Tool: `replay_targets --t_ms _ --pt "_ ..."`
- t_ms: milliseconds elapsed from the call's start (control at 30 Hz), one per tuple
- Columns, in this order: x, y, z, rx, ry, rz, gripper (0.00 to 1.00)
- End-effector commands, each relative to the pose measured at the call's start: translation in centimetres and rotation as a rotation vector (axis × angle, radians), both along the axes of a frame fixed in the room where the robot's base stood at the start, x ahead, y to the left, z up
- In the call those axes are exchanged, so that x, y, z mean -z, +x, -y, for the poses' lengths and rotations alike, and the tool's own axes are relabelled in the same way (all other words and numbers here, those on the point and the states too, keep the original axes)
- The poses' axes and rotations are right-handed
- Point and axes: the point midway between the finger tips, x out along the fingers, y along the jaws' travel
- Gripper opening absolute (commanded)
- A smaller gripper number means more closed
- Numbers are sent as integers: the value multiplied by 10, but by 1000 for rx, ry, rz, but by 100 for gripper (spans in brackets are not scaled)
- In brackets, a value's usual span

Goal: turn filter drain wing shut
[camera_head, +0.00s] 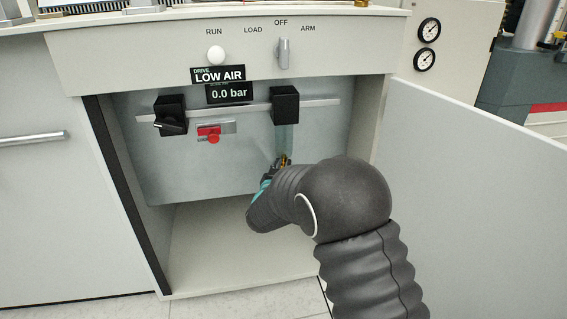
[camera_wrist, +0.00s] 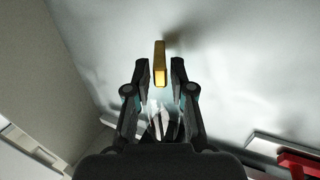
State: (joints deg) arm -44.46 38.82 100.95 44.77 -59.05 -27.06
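The filter is a black block (camera_head: 285,105) with a clear bowl (camera_head: 284,138) under it, on the cabinet's back panel. The drain wing, a small brass tab (camera_head: 285,161), is at the bowl's bottom, partly hidden by my gripper (camera_head: 277,170). In the wrist view the brass wing (camera_wrist: 160,62) stands between the two dark fingertips of my gripper (camera_wrist: 159,70). A gap shows on each side of the wing, and the fingers are apart.
The display (camera_head: 229,92) reads LOW AIR, 0.0 bar. An open door (camera_head: 470,170) stands at the right. The cabinet floor (camera_head: 235,250) is bare.

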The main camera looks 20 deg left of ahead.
Motion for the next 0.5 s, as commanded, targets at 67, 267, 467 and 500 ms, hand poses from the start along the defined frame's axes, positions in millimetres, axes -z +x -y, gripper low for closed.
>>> replay_targets --t_ms 67,267,467,500 --pt "1 10 -2 1 0 0 23" --pt "0 24 -3 0 1 -1 23" --pt "0 26 -3 0 0 -1 23" --pt "0 25 -4 0 0 -1 23"
